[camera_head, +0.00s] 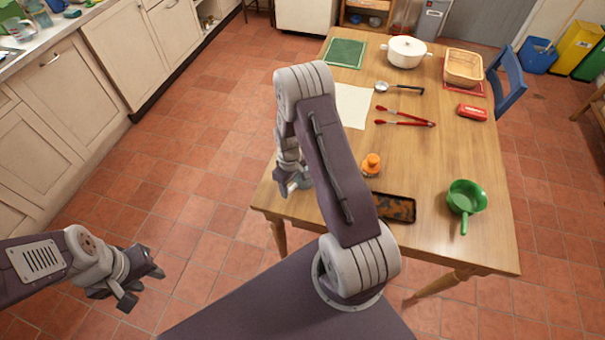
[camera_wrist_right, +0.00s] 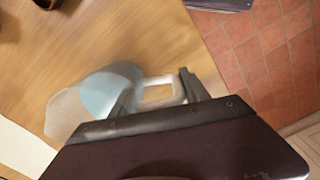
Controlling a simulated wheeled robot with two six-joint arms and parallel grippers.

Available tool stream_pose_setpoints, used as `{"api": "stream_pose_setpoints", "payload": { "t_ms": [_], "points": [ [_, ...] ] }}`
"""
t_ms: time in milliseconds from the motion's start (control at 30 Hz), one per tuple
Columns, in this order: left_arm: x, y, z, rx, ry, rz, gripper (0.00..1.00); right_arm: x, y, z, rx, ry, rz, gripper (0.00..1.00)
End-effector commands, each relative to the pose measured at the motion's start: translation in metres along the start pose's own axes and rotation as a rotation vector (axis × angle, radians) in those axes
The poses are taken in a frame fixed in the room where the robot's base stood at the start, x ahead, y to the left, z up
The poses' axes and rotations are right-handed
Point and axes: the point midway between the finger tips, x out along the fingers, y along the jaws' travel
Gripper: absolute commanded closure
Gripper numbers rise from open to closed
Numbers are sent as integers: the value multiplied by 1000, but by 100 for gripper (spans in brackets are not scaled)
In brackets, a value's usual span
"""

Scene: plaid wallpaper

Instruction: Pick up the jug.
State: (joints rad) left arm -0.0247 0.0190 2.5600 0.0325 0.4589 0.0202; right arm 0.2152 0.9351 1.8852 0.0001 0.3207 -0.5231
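The jug shows in the right wrist view as a pale, translucent body (camera_wrist_right: 66,112) with a light blue top and a whitish looped handle (camera_wrist_right: 160,94). It is on the wooden table near its edge. My right gripper (camera_wrist_right: 157,93) is open, with its fingers apart on either side of the handle; contact cannot be told. In the head view, my right gripper (camera_head: 291,186) is at the table's left edge, and my own arm hides most or all of the jug. My left gripper (camera_head: 143,287) is open and empty over the floor at the lower left.
On the table (camera_head: 430,160), an orange-topped item (camera_head: 371,164), a dark patterned tray (camera_head: 397,208) and a green pan (camera_head: 466,197) are to the right of my right arm. Red tongs (camera_head: 404,118), a ladle (camera_head: 398,88) and a white pot (camera_head: 405,52) lie further back. Open floor is at left.

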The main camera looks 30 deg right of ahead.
Motion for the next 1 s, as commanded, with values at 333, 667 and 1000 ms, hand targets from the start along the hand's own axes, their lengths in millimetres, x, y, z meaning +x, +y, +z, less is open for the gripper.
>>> {"api": "stream_pose_setpoints", "payload": {
  "t_ms": [333,667,1000],
  "points": [
    [0,0,0,0,0,0,64,0,0,0,0,1,0,100],
    [1,0,0,0,0,0,64,-17,0,-1,0,2,1,100],
    [3,0,0,0,0,0,64,-50,3,15,2,1,1,100]
  ]
}}
